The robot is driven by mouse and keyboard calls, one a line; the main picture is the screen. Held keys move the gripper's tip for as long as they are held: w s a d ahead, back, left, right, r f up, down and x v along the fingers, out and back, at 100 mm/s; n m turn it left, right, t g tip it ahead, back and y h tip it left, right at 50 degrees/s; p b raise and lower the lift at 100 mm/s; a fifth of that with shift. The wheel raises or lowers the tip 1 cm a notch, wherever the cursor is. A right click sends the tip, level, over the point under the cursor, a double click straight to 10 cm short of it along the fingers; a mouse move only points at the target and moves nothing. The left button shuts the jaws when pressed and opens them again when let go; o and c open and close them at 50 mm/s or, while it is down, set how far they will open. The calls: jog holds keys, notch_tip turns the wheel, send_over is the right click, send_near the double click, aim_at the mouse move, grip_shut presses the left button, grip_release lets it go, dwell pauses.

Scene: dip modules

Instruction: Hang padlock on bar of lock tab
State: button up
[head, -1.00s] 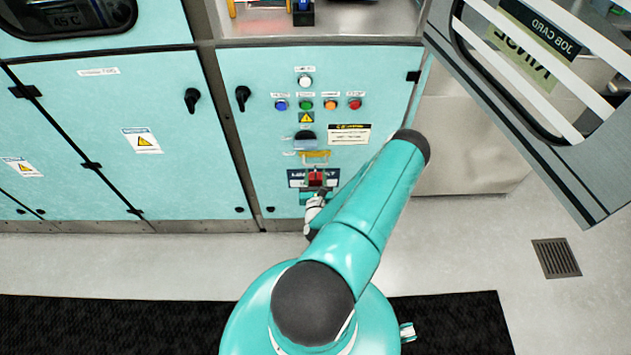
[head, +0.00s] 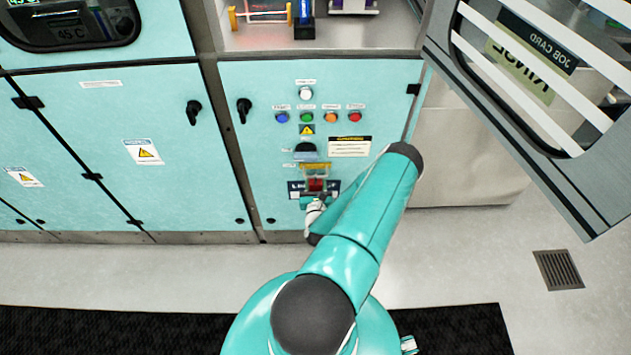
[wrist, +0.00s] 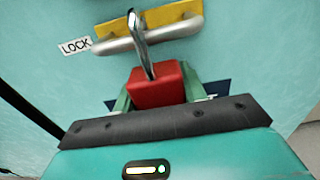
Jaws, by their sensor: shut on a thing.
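The padlock (wrist: 157,87) has a red body and a shiny steel shackle; it also shows small in the head view (head: 316,184). My gripper (wrist: 156,96) is shut on its red body, one green finger on each side. The lock tab (wrist: 160,16) is yellow with a pale grey bar (wrist: 115,45) along its front, on the teal panel. In the wrist view the shackle's top overlaps the bar and tab. I cannot tell whether the shackle is around the bar or only in front of it. In the head view the yellow tab (head: 314,166) is just above the padlock.
A "LOCK" label (wrist: 75,46) is left of the tab. Coloured buttons (head: 307,117) and a black knob (head: 244,110) are higher on the panel. An open striped door (head: 540,100) stands at the right.

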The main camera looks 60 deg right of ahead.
jog(key=o, duration=1.1)
jog(key=shift+a, duration=0.1)
jog(key=v, duration=1.3)
jog(key=shift+s+a, duration=0.2)
jog(key=shift+a, duration=0.05)
